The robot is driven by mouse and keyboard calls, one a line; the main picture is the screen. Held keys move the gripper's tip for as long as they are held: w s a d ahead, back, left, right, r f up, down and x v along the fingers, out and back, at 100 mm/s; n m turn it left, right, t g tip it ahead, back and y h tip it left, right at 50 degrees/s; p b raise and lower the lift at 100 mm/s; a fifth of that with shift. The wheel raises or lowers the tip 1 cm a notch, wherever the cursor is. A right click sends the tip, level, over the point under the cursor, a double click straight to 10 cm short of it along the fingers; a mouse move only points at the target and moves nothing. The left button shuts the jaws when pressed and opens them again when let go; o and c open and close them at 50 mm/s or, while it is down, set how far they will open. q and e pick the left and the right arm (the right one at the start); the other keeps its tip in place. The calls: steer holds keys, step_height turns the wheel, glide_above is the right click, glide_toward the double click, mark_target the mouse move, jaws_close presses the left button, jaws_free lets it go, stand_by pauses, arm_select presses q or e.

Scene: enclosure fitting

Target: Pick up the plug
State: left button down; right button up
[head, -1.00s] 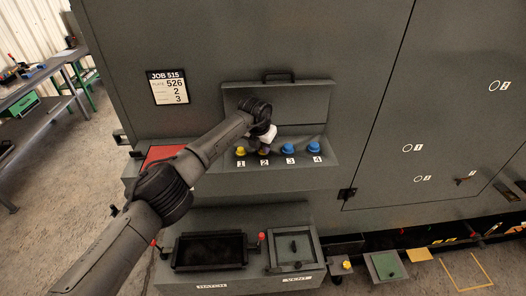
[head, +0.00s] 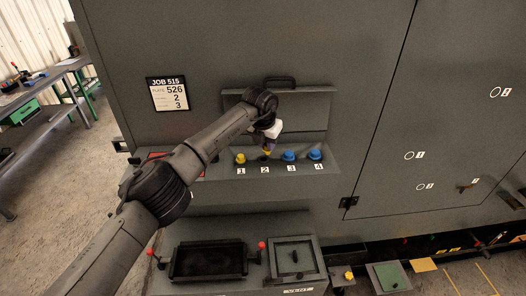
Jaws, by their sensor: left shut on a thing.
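A row of plugs sits on the shelf (head: 215,172) of the grey enclosure, above labels 1 to 4. A yellow plug (head: 240,158) is at 1, and blue plugs stand at 3 (head: 289,156) and 4 (head: 314,155). My left gripper (head: 268,146) is over position 2, pointing down, and is shut on a small plug (head: 267,153), partly hidden by the fingers. Its colour looks yellowish, but it is too small to be sure. It is just above a dark spot at 2; I cannot tell if it is fully clear. My right gripper is not in view.
A raised lid (head: 310,108) with a handle stands behind the plugs. A job card (head: 167,94) is on the wall at left. Below are a black tray (head: 208,262) with red-knobbed levers and a grey vent cover (head: 293,258). A workbench (head: 50,85) stands far left.

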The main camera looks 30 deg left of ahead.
arm_select(q)
steer(key=s+d+r+p, duration=0.1)
steer(key=d+r+p, duration=0.3)
steer(key=d+r, duration=0.6)
steer(key=v, duration=0.3)
stand_by(0.6)
stand_by(0.4)
